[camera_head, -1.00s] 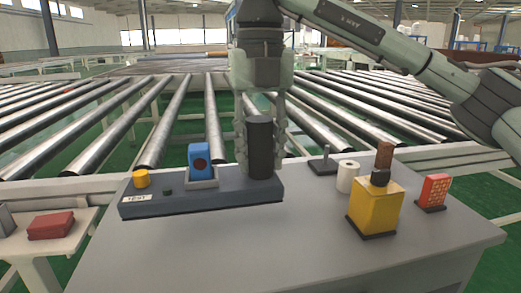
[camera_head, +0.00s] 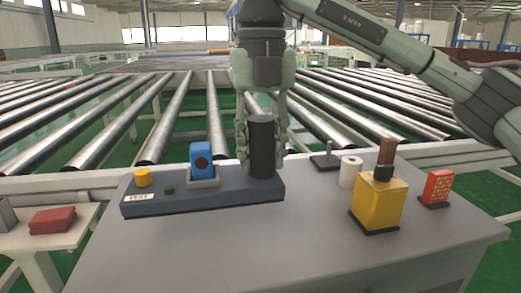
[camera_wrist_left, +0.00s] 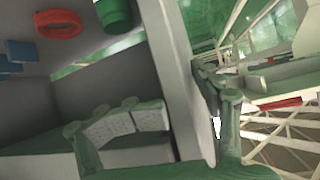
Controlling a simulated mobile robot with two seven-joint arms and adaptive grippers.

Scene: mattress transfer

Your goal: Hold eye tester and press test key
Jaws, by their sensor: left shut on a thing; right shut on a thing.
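The dark tester base (camera_head: 225,202) lies on the grey table, with a label reading TEST (camera_head: 139,197) at its left end. A yellow knob (camera_head: 143,177) and a small dark green button (camera_head: 169,190) stand near the label. A blue block with a dark red disc (camera_head: 201,155) sits upright in a grey cradle on the base. My right gripper (camera_head: 262,152) comes down from above, shut on the upright black cylinder (camera_head: 262,145) at the base's right end. My left gripper is outside the head view; its green finger links (camera_wrist_left: 120,125) show in the left wrist view, what they grip being unclear.
On the table's right are a yellow block (camera_head: 378,205), a white roll (camera_head: 349,172) and a red block (camera_head: 437,187). A side table on the left holds a dark red box (camera_head: 52,220). A roller conveyor (camera_head: 110,115) runs behind. The table front is bare.

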